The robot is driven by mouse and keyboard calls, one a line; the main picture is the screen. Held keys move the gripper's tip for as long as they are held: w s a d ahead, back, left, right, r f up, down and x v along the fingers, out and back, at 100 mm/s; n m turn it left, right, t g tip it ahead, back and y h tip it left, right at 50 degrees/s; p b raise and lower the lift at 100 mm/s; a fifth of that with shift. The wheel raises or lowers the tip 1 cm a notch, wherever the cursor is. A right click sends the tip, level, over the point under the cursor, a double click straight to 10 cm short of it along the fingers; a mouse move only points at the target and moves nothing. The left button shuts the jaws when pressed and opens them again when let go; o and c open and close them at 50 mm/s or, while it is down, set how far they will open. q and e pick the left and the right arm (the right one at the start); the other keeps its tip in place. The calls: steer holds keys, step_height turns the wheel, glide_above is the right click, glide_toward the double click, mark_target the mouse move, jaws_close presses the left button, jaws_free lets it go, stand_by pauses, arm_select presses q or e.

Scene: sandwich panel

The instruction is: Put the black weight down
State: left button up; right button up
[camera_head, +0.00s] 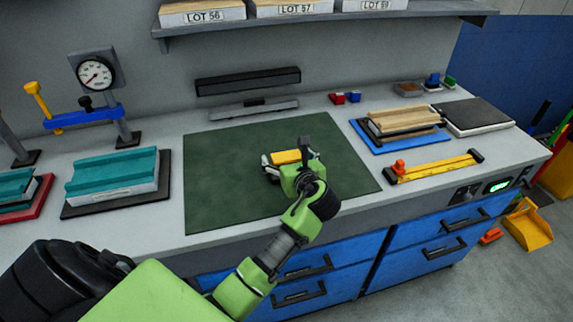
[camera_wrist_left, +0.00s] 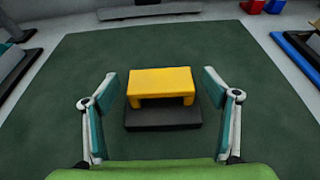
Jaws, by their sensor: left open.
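The black weight (camera_wrist_left: 163,119) is a flat dark block with a yellow handle (camera_wrist_left: 161,80) on top. It rests on the dark green mat (camera_wrist_left: 95,50), upright, between the fingers of my left gripper (camera_wrist_left: 160,105) in the left wrist view. The gripper is open, with a gap on each side of the handle. In the head view the left gripper (camera_head: 284,160) is over the middle of the mat and hides most of the weight; only the yellow handle (camera_head: 286,157) shows. My right gripper is not in view.
Teal blocks on a dark base (camera_head: 112,180) and a dial gauge (camera_head: 95,74) stand left of the mat. Right of it are wooden panels on a blue tray (camera_head: 405,125), a dark slab (camera_head: 473,116) and a yellow level (camera_head: 432,167). A shelf (camera_head: 330,22) hangs above. The mat around the weight is clear.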

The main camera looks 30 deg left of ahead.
arm_select(q)
steer(key=shift+w+a+f, duration=0.3)
steer(key=shift+w+a, duration=0.1)
steer(key=shift+a, duration=0.1)
steer(key=c, duration=2.2)
steer(key=shift+o, duration=0.2)
steer(key=shift+w+r, duration=0.1)
steer(key=shift+r, duration=0.2)
